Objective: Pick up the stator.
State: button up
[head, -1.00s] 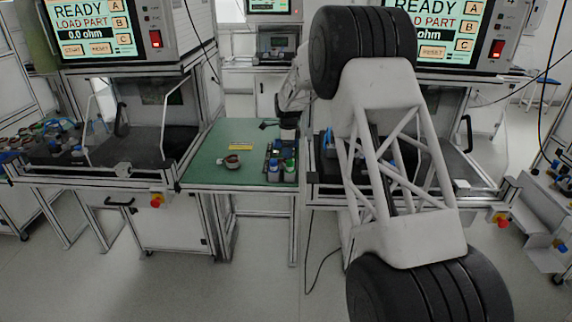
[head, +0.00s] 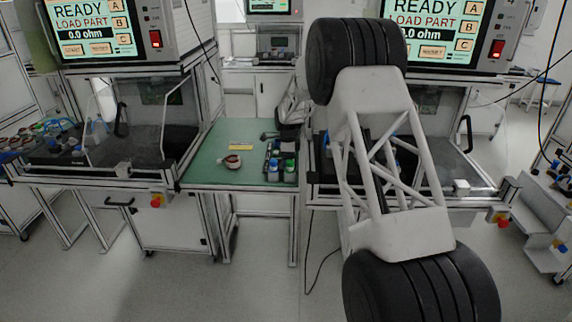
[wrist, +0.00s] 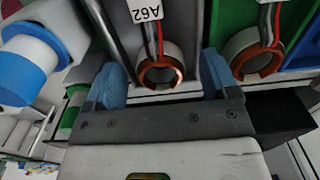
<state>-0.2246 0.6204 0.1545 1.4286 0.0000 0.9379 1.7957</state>
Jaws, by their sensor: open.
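In the wrist view, a stator (wrist: 160,73), a pale ring with a copper-coloured inside and red and black wires, lies between the two blue fingertips of my gripper (wrist: 162,81). The gripper is open; I cannot tell whether either finger touches the ring. A tag marked A62 hangs by the wires. A second stator (wrist: 257,56) with similar wires lies just right of the right finger. In the head view, a small pale and reddish-brown ring-shaped part (head: 232,161) lies on the green table top (head: 211,171). My gripper's fingers are not clear in the head view.
A dark tray (head: 267,172) with blue- and green-capped bottles stands on the table's right side. In the wrist view, a blue-capped white bottle (wrist: 28,65) is close left of the gripper, and green and blue walls (wrist: 294,22) are at the right. The table's front left is clear.

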dwell(0.3)
jog(key=c, duration=1.1)
jog(key=shift+o, duration=0.2)
jog(key=shift+r, duration=0.1)
notch_tip(320, 180, up, 10)
dwell(0.5)
jog(key=d+r+n, duration=0.2)
jog(key=d+n, duration=0.7)
jog(key=d, duration=0.5)
jog(key=d+r+n, duration=0.3)
jog(key=d+n, duration=0.6)
jog(key=d, duration=0.6)
jog(key=shift+s, duration=0.15)
